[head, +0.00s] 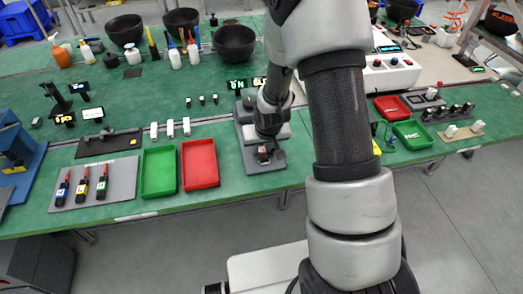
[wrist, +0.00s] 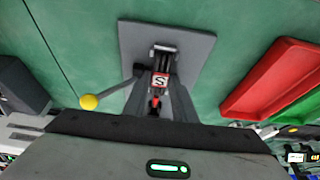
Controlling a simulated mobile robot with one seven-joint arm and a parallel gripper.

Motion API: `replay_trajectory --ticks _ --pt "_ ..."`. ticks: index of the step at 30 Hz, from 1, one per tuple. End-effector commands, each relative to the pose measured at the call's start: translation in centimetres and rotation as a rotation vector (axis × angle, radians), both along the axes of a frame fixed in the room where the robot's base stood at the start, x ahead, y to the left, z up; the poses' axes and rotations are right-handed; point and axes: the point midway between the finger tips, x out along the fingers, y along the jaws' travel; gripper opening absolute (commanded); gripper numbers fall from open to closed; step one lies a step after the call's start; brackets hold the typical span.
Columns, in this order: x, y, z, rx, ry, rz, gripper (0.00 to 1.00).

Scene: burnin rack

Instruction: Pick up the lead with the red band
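A lead with a red band and a white S-like mark (wrist: 160,80) sits upright or nearly so at a grey fixture plate (wrist: 198,45) in the wrist view. In the head view its red part (head: 264,150) shows low on the same fixture (head: 263,167). My gripper (wrist: 160,92) is down at this lead, one dark finger on each side. Whether the fingers press on it or stand slightly apart is unclear. Three other leads, with blue (head: 63,187), yellow (head: 82,188) and green (head: 102,187) bands, lie on a grey board at the left.
A lever with a yellow ball (wrist: 89,102) sticks out left of the fixture in the wrist view. A red tray (head: 200,164) and a green tray (head: 158,173) stand to the left in the head view. Small white blocks (head: 170,128) stand behind them.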

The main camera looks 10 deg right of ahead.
Motion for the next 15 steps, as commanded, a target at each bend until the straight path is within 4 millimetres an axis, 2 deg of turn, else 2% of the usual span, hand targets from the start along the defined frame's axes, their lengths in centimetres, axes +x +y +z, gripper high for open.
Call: replay_trajectory --ticks 15 --pt "-0.04 -0.01 -0.25 0.000 0.000 0.000 0.24"
